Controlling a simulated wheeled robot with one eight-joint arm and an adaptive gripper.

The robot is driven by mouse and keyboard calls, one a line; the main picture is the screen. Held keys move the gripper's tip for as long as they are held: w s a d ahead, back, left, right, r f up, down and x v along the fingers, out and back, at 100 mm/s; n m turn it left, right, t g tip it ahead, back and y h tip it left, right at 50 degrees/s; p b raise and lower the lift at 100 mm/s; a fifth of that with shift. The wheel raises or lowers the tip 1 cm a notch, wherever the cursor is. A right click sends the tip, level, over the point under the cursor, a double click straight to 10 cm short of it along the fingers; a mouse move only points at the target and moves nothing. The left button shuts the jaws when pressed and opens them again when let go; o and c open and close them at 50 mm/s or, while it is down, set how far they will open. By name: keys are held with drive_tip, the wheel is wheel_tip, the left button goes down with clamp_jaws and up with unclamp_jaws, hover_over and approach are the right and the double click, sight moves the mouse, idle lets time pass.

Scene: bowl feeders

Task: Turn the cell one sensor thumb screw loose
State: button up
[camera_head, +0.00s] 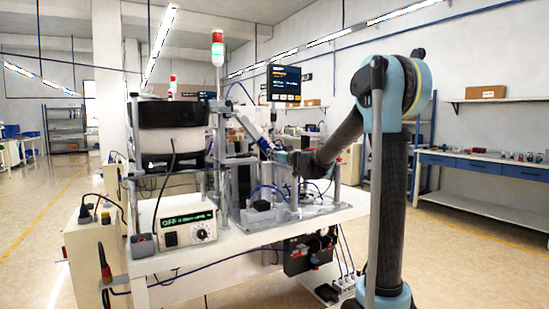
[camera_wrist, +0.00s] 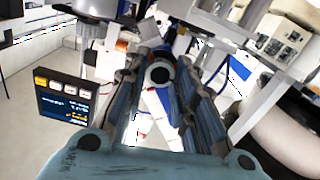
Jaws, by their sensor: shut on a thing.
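In the wrist view a round dark knob with a pale ring, which looks like the sensor thumb screw (camera_wrist: 159,74), sits between the two long fingers of my gripper (camera_wrist: 160,60). The fingers reach in on its left and right sides and are shut on it. In the head view my gripper (camera_head: 272,151) reaches left into the cell from the arm, at the machine frame right of the bowl feeder (camera_head: 172,140). The screw is too small and too hidden there to make out.
A control box with a green display (camera_head: 187,229) stands on the white cell table (camera_head: 235,246). A dark screen (camera_head: 284,84) hangs above the gripper and also shows in the wrist view (camera_wrist: 66,100). Frame posts and cables crowd the gripper. Floor at right is open.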

drive_tip(key=o, duration=1.1)
drive_tip(key=v, duration=1.2)
drive_tip(key=shift+f, duration=0.1)
